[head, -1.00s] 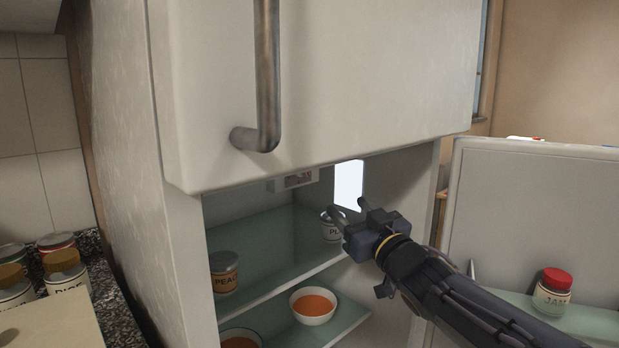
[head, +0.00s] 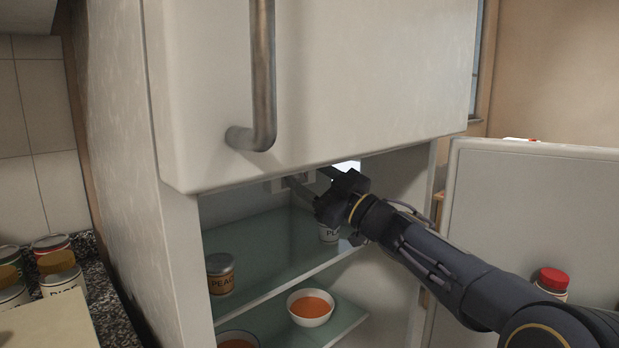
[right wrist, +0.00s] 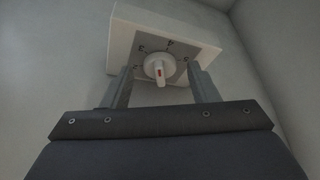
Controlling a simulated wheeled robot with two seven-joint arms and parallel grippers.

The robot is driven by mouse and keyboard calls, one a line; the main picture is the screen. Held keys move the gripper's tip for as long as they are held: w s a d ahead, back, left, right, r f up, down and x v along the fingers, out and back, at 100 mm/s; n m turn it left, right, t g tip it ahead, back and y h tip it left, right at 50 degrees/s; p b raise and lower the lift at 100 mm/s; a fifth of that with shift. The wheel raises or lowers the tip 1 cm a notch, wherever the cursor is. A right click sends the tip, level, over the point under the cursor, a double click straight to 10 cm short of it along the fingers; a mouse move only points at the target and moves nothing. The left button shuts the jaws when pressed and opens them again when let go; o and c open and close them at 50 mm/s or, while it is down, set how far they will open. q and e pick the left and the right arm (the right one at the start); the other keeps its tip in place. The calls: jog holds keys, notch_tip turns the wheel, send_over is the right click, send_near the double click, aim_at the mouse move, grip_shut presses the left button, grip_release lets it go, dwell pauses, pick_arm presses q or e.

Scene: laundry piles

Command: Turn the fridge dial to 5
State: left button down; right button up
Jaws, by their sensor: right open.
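The fridge dial (right wrist: 159,66) is a round white knob with a red mark, on a grey plate of a white box (right wrist: 139,31) on the fridge's inner wall. In the head view the box (head: 279,185) is partly hidden by my gripper and the upper door. My right gripper (head: 304,178) is open inside the fridge, just in front of the box. In the right wrist view its fingers (right wrist: 161,80) stand on either side of the dial's lower part, and I cannot tell whether they touch it. My left gripper is not in view.
Below the gripper, a glass shelf (head: 262,250) holds a peach jar (head: 221,274) and another jar (head: 328,234). A bowl of orange food (head: 311,307) stands lower. The upper door (head: 340,80) hangs close above my arm; the open lower door (head: 530,215) is at right.

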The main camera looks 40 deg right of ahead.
jog(key=shift+w, duration=0.15)
jog(key=c, duration=1)
jog(key=shift+o, duration=0.2)
jog(key=shift+m, duration=0.3)
jog(key=m+h, duration=0.3)
jog(key=m, duration=0.3)
jog(key=a+m+h+p, duration=0.1)
jog(key=m+h, duration=0.2)
jog(key=m, duration=0.2)
jog(key=m+h, duration=0.3)
jog(key=m, duration=0.3)
jog(key=shift+a+m, duration=0.2)
jog(key=shift+m, duration=0.1)
jog(key=shift+r+m+g+h, duration=0.15)
jog(key=shift+m+g+h, duration=0.45)
jog(key=shift+m, duration=1.1)
